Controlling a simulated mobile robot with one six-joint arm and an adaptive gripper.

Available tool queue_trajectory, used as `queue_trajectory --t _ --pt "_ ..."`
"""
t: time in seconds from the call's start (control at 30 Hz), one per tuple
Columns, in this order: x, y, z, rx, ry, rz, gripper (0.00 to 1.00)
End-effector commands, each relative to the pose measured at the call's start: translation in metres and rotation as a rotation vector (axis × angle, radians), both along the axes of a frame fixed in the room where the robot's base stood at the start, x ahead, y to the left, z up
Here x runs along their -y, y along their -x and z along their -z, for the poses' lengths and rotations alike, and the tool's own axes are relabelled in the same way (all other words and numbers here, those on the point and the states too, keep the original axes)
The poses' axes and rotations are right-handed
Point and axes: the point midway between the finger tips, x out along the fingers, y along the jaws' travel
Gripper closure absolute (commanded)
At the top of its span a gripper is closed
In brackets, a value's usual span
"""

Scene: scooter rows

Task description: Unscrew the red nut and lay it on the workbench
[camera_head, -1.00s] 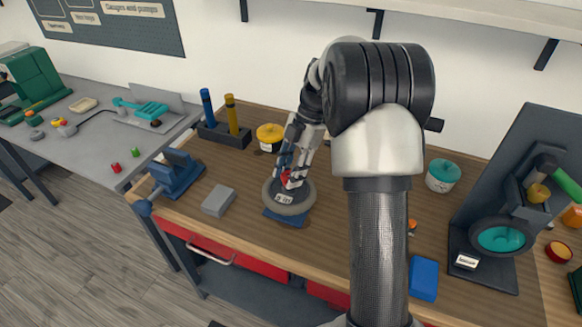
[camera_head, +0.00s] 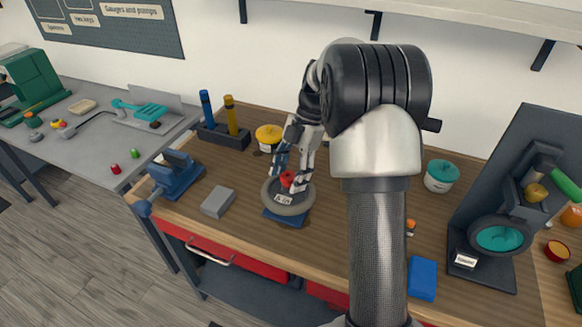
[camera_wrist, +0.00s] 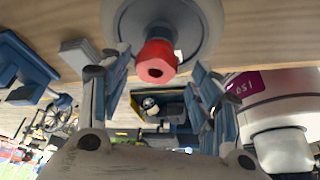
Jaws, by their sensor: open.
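The red nut (camera_head: 287,179) sits at the centre of a grey ring-shaped wheel (camera_head: 290,210), which lies on a blue base (camera_head: 283,217) on the wooden workbench (camera_head: 247,205). A small label shows on the wheel's front. In the wrist view the red nut (camera_wrist: 156,62) shows its hole and stands at the wheel's hub (camera_wrist: 165,15). My gripper (camera_head: 293,168) is just above the wheel around the nut's position. In the wrist view my gripper (camera_wrist: 160,75) has its fingers apart on either side of the nut, not touching it.
A grey block (camera_head: 218,202) and a blue vise (camera_head: 178,175) stand left of the wheel. A yellow-lidded tub (camera_head: 269,136) and a holder with blue and yellow handles (camera_head: 224,134) are behind. A blue box (camera_head: 422,278) and a teal-lidded tub (camera_head: 442,176) lie to the right.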

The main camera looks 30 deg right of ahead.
Motion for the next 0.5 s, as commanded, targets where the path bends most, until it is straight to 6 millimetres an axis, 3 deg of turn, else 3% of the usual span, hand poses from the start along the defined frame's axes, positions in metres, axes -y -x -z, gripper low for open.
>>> queue_trajectory --t 0.17,0.5 --pt "0.009 -0.003 -0.021 0.005 0.002 0.001 0.43" --pt "0.035 -0.008 -0.086 0.003 0.001 0.001 0.43"
